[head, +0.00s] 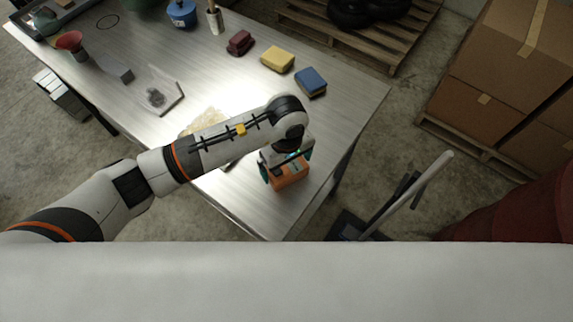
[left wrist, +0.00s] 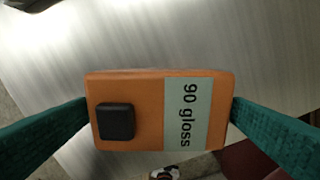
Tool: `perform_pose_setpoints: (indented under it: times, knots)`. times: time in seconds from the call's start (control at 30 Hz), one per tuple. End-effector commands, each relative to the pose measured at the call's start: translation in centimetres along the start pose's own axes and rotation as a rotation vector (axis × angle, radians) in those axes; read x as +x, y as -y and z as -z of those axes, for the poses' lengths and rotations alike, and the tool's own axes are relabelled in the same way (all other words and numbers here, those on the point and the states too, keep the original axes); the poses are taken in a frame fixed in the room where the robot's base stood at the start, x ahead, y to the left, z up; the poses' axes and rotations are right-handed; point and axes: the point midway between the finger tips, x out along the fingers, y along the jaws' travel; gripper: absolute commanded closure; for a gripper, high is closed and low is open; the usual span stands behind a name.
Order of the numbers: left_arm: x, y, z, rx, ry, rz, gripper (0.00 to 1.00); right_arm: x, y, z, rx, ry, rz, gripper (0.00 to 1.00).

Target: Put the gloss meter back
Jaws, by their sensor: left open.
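The gloss meter (head: 290,177) is an orange box near the table's front right corner. In the left wrist view the orange box (left wrist: 149,88) shows a black button and a pale label reading "90 gloss". My left gripper (head: 287,170) is over it, with its green fingers on either side of the box. In the left wrist view the fingers of my left gripper (left wrist: 160,112) stand at the box's left and right ends, open; whether they touch it I cannot tell. My right gripper is out of view.
The metal table (head: 215,75) holds a blue block (head: 311,81), a yellow block (head: 278,59), a dark red block (head: 240,43) and a clear bag (head: 157,93). A yellowish cloth (head: 203,121) lies partly under my left arm. Boxes (head: 510,65) stand on the right.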

Motion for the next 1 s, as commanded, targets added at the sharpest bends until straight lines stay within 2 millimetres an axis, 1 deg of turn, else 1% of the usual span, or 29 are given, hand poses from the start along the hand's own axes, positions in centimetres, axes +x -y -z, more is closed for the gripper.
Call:
perform_pose_setpoints:
  times: [0.03, 0.3, 0.4, 0.5, 0.6, 0.7, 1.0]
  knots:
    - [-0.8, 0.1, -0.1, 0.002, 0.004, 0.003, 0.00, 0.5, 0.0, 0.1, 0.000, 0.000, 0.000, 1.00]
    - [-6.7, 0.1, -0.1, 0.001, 0.004, 0.004, 0.00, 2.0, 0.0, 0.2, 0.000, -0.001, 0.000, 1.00]
    - [-8.4, 0.1, -0.1, 0.001, 0.004, 0.003, 0.00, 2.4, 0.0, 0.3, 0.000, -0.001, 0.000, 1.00]
    - [-9.6, 0.0, 0.0, 0.001, 0.002, 0.002, 0.00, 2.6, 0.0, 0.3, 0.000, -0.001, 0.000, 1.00]
    - [-10.3, 0.0, 0.0, 0.000, 0.001, 0.000, 0.00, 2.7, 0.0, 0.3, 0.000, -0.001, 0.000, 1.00]
    - [-10.6, -0.1, 0.0, 0.000, 0.001, -0.001, 0.00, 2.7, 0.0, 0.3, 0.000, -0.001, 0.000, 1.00]
    - [-10.6, -0.1, 0.1, 0.000, 0.000, -0.001, 0.00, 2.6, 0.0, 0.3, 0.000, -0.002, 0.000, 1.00]
